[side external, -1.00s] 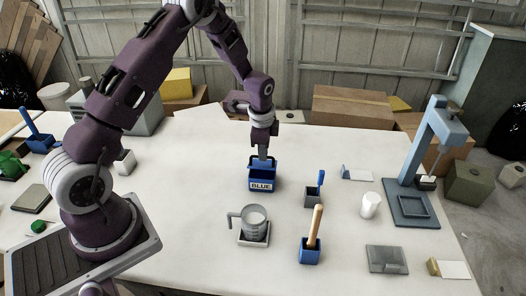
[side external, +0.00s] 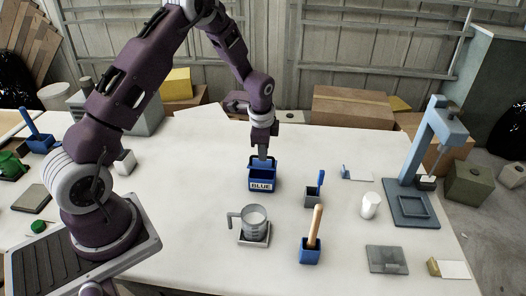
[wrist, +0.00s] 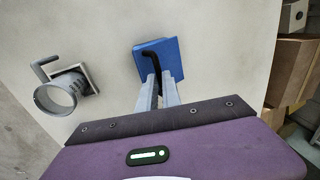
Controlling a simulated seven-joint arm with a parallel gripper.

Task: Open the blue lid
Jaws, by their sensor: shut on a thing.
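A blue box (side external: 262,178) with a white label reading BLUE stands on the white table. In the wrist view its square blue lid (wrist: 172,53) shows from above, with a black bent handle (wrist: 151,58) on it. My gripper (side external: 263,155) is directly above the box, pointing down. In the wrist view my gripper (wrist: 158,82) has its two grey fingers around the black handle, shut on it. The lid appears to lie on the box; the seam between them is too small to tell.
A measuring jug (side external: 254,222) stands on a small scale in front of the box. A small holder with a blue tool (side external: 314,192) and a blue pot with a wooden handle (side external: 313,240) are to the right. A blue-grey press (side external: 418,180) stands at far right.

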